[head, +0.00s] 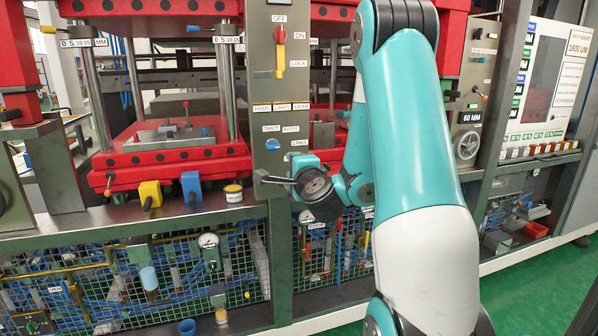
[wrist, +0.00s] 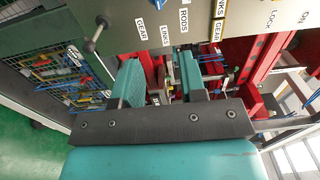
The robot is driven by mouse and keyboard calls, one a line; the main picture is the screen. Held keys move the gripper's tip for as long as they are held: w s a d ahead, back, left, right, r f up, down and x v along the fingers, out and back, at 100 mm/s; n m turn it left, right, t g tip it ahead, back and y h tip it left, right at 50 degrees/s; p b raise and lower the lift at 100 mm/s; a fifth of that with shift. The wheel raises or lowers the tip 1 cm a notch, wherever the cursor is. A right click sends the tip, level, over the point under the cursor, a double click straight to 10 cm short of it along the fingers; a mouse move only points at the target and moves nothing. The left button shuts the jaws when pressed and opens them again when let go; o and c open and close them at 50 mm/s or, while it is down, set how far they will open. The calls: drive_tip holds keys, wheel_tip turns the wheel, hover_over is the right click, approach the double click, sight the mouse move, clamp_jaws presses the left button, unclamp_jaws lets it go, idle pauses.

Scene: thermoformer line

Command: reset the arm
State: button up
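My teal arm (head: 418,130) rises in front of the machine in the head view and bends down to the left. My gripper (head: 268,180) is in front of the lower part of the green-grey control post. In the wrist view my gripper (wrist: 160,78) shows two separate teal fingers with a clear gap between them. It is open, and nothing shows held in the gap.
The control post (head: 265,95) carries a red-and-yellow switch (head: 281,50) and a blue knob (head: 273,144). Left are a red press platen (head: 170,160), a yellow block (head: 150,193) and a blue block (head: 190,186). Green floor (head: 530,290) is clear at right.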

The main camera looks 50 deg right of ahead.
drive_tip(key=shift+w+a+f, duration=0.1)
drive_tip(key=shift+w+a, duration=0.05)
idle(0.3)
drive_tip(key=w+a+r+n+t+y, duration=0.1)
drive_tip(key=w+a+n+y, duration=0.1)
drive_tip(key=a+n+y, duration=0.45)
drive_tip(key=w+a+r+n+y, duration=0.15)
drive_tip(key=a+n+y, duration=0.25)
drive_tip(key=a, duration=0.6)
drive_tip(key=s+a+f+n+g+y, duration=0.1)
drive_tip(key=s+a+n+g+y, duration=0.2)
drive_tip(key=a+n+g+y, duration=0.7)
drive_tip(key=s+a+f+n+h, duration=0.1)
drive_tip(key=s+a+n+h, duration=0.3)
drive_tip(key=s+a, duration=0.55)
drive_tip(key=s+a+n+g+h+p, duration=0.1)
drive_tip(key=s+n+g, duration=0.5)
drive_tip(key=s, duration=0.6)
drive_tip(key=shift+s+a+f+n+h, duration=0.3)
drive_tip(key=shift+a+n+h, duration=0.3)
drive_tip(key=shift+h, duration=0.25)
